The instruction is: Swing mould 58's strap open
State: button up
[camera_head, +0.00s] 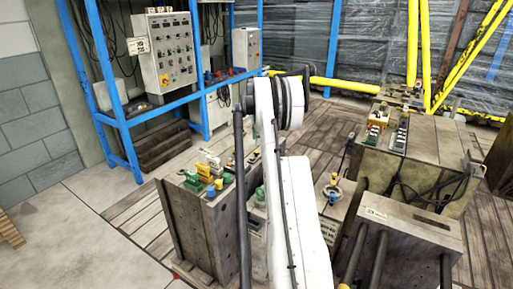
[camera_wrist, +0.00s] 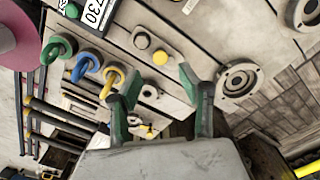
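My gripper (camera_wrist: 158,82) is open and empty in the wrist view, its two green-padded fingers apart over a grey mould face (camera_wrist: 205,40). Between and just beyond the fingertips are a yellow knob (camera_wrist: 160,57) and a darker knob (camera_wrist: 142,40). A round metal ring (camera_wrist: 238,80) lies to the right of the right finger. Green (camera_wrist: 57,48), blue (camera_wrist: 82,68) and yellow (camera_wrist: 110,80) fittings stand to the left. I cannot read a 58 on any mould or single out its strap. In the head view my white arm hides the gripper and part of the moulds.
A mould block (camera_head: 195,225) with coloured fittings stands left of my arm. Bigger moulds (camera_head: 425,160) stand at right, with dark bars before the front one. A control cabinet (camera_head: 165,50) hangs on a blue frame (camera_head: 120,110). The floor (camera_head: 60,240) at front left is clear.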

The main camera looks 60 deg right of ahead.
notch_tip(320, 180, up, 6)
jog(key=shift+f, duration=0.15)
dwell(0.4)
